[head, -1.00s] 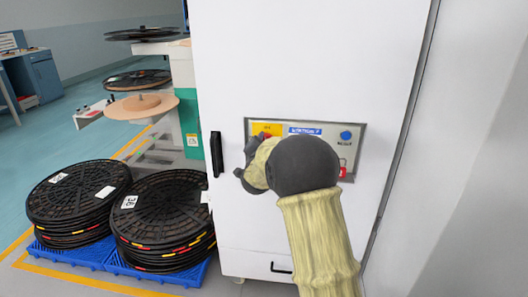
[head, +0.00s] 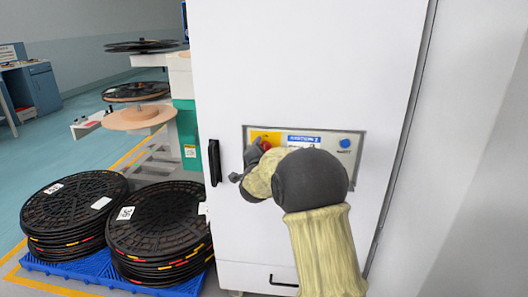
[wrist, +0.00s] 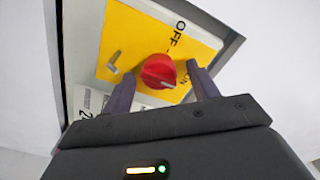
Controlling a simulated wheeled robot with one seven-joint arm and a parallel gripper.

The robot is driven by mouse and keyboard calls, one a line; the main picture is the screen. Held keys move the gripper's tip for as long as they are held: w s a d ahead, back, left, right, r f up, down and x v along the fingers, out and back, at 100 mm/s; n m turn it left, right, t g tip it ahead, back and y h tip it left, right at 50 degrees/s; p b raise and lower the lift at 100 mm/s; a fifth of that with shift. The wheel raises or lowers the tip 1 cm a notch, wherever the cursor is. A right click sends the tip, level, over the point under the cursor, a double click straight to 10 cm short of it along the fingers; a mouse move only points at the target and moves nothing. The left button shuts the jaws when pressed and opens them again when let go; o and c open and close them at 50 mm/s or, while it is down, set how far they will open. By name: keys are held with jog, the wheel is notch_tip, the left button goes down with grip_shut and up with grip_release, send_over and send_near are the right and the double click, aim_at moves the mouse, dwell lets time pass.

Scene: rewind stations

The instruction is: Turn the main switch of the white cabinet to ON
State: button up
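The white cabinet (head: 300,70) stands upright before me with a grey control panel (head: 350,168) in its front. The main switch is a red knob (head: 265,144) on a yellow plate (head: 256,135) at the panel's left. In the wrist view the knob (wrist: 158,71) sits on the yellow plate (wrist: 140,38), marked OFF and, partly hidden by a finger, ON. I cannot tell which mark the knob points to. My gripper (wrist: 160,74) is open, one finger on each side of the knob, with gaps visible beside it. In the head view my gripper (head: 252,165) partly covers the panel.
A blue button (head: 345,143) and a blue label (head: 303,139) are on the same panel. A black handle (head: 214,162) is on the cabinet's left edge. Stacks of black reels (head: 160,225) stand on a blue pallet (head: 75,265) at left. A wall is close at right.

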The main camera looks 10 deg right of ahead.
jog(key=shift+s, duration=0.1)
jog(key=v, duration=1.7)
jog(key=shift+p, duration=0.35)
jog(key=shift+s, duration=0.1)
jog(key=s+f+n+g+y, duration=0.6)
jog(key=s+f+n, duration=0.15)
jog(key=f, duration=0.25)
jog(key=s+d+f+n+g, duration=0.2)
jog(key=s+f+n+g, duration=0.15)
jog(key=s, duration=0.45)
jog(key=s+d+f+n+g, duration=0.3)
jog(key=s+g, duration=0.2)
jog(key=s, duration=0.3)
jog(key=w+r+p+v, duration=0.1)
jog(key=w+p+v, duration=0.2)
jog(key=p+v, duration=1.2)
jog(key=w+a+p+v, duration=0.1)
jog(key=w+p+v, duration=0.3)
jog(key=p+v, duration=1.1)
jog(key=shift+s+r+p, duration=0.3)
jog(key=shift+r+p, duration=0.1)
jog(key=shift+p, duration=0.3)
